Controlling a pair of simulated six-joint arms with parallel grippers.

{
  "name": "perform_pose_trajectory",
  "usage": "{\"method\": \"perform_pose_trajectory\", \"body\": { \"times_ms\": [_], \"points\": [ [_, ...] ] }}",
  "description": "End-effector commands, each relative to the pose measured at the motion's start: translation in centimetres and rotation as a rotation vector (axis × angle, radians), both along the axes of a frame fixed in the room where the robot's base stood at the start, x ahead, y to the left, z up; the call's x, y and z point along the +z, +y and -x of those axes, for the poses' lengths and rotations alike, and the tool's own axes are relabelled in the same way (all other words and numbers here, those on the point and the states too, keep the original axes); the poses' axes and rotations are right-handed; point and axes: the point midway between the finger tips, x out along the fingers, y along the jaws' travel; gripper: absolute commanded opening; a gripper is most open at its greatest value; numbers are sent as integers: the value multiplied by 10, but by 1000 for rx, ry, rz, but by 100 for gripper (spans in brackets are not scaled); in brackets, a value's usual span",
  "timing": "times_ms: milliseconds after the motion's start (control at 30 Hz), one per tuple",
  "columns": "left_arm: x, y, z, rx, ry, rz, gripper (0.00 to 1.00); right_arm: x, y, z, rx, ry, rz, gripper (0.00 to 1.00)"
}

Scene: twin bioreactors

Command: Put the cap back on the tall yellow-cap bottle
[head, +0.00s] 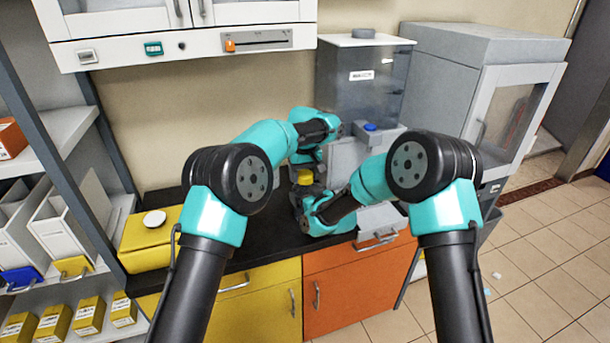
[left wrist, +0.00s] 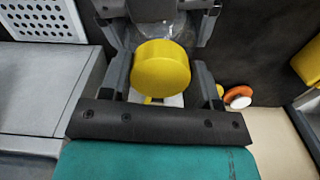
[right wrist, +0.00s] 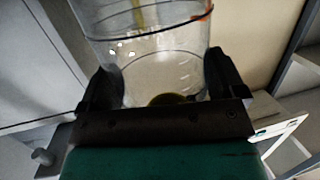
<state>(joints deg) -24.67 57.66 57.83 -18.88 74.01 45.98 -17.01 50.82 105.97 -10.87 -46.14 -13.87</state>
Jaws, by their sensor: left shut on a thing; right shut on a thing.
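The yellow cap (left wrist: 162,68) sits between the fingers of my left gripper (left wrist: 163,72), which is shut on it. The cap also shows in the head view (head: 304,177), small, between my two wrists. The clear bottle (right wrist: 150,50) is between the fingers of my right gripper (right wrist: 160,80), which is shut on it. In the left wrist view, clear bottle glass (left wrist: 160,32) shows just beyond the cap. The cap hides the bottle's mouth there, so I cannot tell whether cap and bottle touch. In the head view my arms hide most of the bottle.
A bioreactor with a blue-topped part (head: 370,127) stands behind and right of my grippers. A yellow box with a white round lid (head: 154,218) is on the dark counter at left. A shelf unit (head: 62,165) stands at far left. Large grey equipment (head: 432,85) is at right.

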Motion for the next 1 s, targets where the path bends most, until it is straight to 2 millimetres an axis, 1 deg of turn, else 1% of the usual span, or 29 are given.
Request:
{"method": "perform_pose_trajectory", "body": {
  "times_ms": [100, 800, 833, 967, 1000],
  "points": [
    [0, 0, 0, -157, 0, 0, 28, 0, 0, 0, 0, -1, -1, 23],
    [-1, 0, 0, -1100, -1, 0, 28, 0, 0, 0, 0, -1, -1, 23],
    [-1, 0, 0, -1135, -1, 0, 28, 0, 0, 0, 0, -1, -1, 23],
    [-1, 0, 0, -1123, -1, 0, 28, 0, 0, 0, 0, -1, -1, 23],
    [-1, 0, 0, -1122, -1, 0, 58, 0, 0, 0, 0, -1, -1, 23]
  ]
}}
